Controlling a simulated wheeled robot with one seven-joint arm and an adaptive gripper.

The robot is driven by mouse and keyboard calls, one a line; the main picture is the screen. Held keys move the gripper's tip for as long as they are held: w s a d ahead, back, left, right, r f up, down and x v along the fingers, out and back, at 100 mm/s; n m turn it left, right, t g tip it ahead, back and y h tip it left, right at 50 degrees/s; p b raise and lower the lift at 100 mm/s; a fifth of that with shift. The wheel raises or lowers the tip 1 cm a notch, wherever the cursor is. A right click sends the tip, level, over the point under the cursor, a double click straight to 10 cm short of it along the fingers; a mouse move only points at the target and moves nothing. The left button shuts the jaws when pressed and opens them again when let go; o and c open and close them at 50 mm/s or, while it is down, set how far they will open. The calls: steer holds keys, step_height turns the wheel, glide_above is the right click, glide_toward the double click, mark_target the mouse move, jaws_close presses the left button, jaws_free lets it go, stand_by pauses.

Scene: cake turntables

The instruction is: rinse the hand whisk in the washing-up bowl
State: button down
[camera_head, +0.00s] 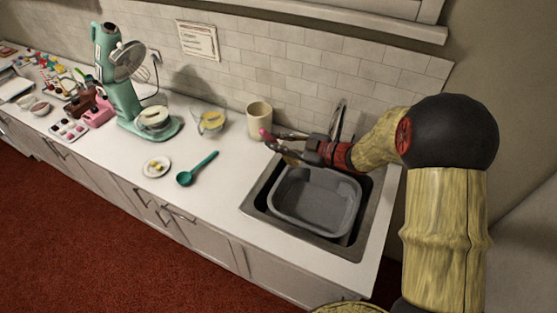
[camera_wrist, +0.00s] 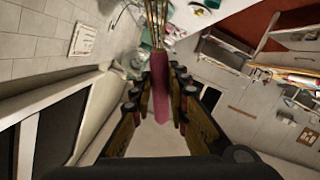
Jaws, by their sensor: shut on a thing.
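The hand whisk shows in the wrist view with its dark pink handle (camera_wrist: 160,95) between my fingers and its wires running to the top edge. In the head view only a pink bit of the whisk (camera_head: 265,134) shows clearly at my fingertips. My gripper (camera_head: 280,143) is shut on the handle, above the counter at the sink's back left edge; it also shows in the wrist view (camera_wrist: 160,90). The grey washing-up bowl (camera_head: 287,213) sits in the sink, below and to the right of my gripper. The whisk is outside the bowl.
A beige canister (camera_head: 258,119) stands close behind and left of my gripper. A glass bowl with yellow contents (camera_head: 209,123), a teal spoon (camera_head: 196,170), a small plate (camera_head: 148,172) and a mint stand mixer (camera_head: 122,95) stand further left. The counter left of the sink (camera_head: 255,214) is clear.

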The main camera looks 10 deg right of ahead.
step_height(320, 180, down, 28)
steer(key=b, duration=2.1)
steer(key=shift+f, duration=0.15)
steer(key=shift+w+d, duration=0.1)
stand_by(2.1)
step_height(320, 180, up, 19)
steer(key=p, duration=1.4)
steer(key=shift+p, duration=0.3)
